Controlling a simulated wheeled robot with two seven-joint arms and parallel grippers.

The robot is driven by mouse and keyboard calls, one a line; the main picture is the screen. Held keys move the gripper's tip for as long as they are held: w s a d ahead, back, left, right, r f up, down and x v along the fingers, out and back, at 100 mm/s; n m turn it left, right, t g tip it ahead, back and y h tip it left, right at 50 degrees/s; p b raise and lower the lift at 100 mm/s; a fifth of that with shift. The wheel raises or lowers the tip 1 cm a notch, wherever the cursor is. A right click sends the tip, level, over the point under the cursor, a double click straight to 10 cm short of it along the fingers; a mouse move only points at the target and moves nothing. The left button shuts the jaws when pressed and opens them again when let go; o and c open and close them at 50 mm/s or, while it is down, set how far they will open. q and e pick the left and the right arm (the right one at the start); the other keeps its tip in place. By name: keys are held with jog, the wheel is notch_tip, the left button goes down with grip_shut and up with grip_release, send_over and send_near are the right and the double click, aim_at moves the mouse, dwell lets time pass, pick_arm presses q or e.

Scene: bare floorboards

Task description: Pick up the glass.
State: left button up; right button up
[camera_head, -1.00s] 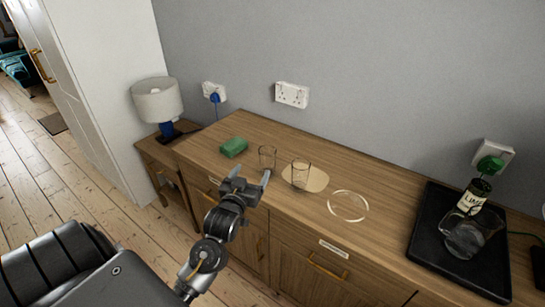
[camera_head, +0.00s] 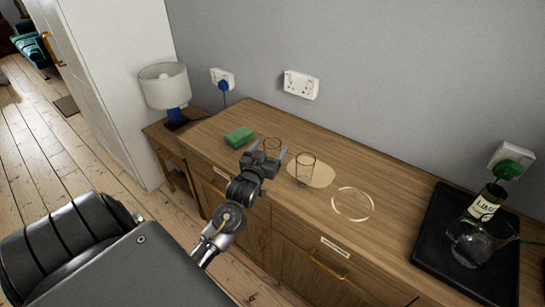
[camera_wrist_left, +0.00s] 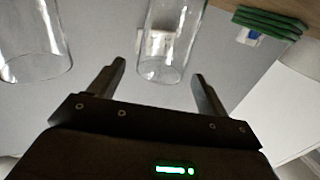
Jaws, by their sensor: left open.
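Two clear glasses stand on the wooden sideboard (camera_head: 395,205). The left glass (camera_head: 273,145) is partly hidden behind my left gripper (camera_head: 269,152); the right glass (camera_head: 305,170) stands on a pale round mat (camera_head: 322,177). My left gripper is open, with its fingers pointing toward the left glass. In the left wrist view, one glass (camera_wrist_left: 168,40) appears in the gap between the open fingers (camera_wrist_left: 160,72), and the other glass (camera_wrist_left: 32,40) is off to the left. I cannot tell whether the fingers reach around the glass. My right gripper is not in view.
A black tray (camera_head: 435,240) holds a bottle (camera_head: 485,203) and a glass vessel (camera_head: 470,248). A lamp (camera_head: 165,87) stands on a side table at left.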

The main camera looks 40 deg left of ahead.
aim_at(275, 139)
pick_arm(q)
jog(key=shift+w+a+r, duration=0.1)
jog(key=shift+w+r, duration=0.05)
jog(key=shift+w, duration=0.2)
jog(key=p+x, duration=0.1)
jog(key=x, duration=0.3)
jog(key=shift+w+a, duration=0.1)
jog(key=shift+w, duration=0.1)
jog(key=c, duration=1.4)
jog(key=shift+c, duration=0.7)
